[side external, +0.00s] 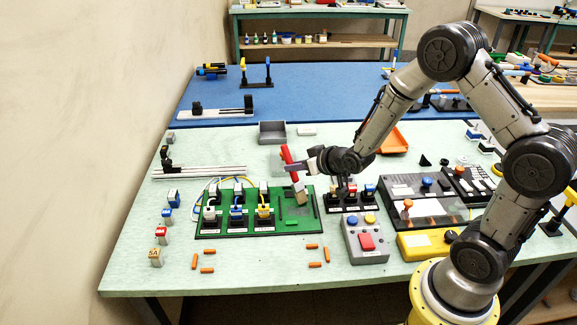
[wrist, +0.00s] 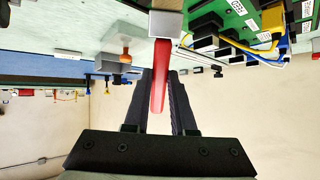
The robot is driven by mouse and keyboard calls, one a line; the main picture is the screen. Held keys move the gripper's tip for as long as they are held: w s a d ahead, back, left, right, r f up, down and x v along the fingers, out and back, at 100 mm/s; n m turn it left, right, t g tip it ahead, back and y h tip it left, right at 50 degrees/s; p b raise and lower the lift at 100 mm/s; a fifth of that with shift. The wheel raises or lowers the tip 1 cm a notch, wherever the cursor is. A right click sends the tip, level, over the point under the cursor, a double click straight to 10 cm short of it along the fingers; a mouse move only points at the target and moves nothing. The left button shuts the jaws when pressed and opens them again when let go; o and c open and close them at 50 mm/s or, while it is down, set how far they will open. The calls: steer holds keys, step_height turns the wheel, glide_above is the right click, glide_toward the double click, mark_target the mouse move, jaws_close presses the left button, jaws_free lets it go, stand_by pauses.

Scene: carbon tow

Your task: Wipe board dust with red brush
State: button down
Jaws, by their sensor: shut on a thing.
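The red brush (side external: 287,156) is held by my gripper (side external: 293,167) over the right part of the green circuit board (side external: 252,231). The brush leans, with its handle up and its light bristle end (side external: 300,194) down at the board; I cannot tell whether the bristles touch. In the wrist view the red handle (wrist: 160,75) lies between the two dark fingers of my gripper (wrist: 161,82), and the grey brush head (wrist: 166,24) points to the top. The board's edge (wrist: 208,20) shows at the upper right. Dust on the board is too small to make out.
Connectors with blue and yellow cables (side external: 237,210) stand on the board's left part. A grey button box (side external: 364,240) and a black connector block (side external: 349,198) are to the right. Orange pegs (side external: 314,246) lie in front. A grey bin (side external: 272,132) stands behind.

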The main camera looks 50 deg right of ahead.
steer(key=shift+s+d, duration=0.15)
steer(key=shift+d, duration=0.05)
steer(key=shift+r, duration=0.1)
steer(key=shift+r, duration=2.95)
steer(key=shift+r, duration=0.15)
step_height(320, 180, up, 3)
steer(key=shift+f, duration=0.1)
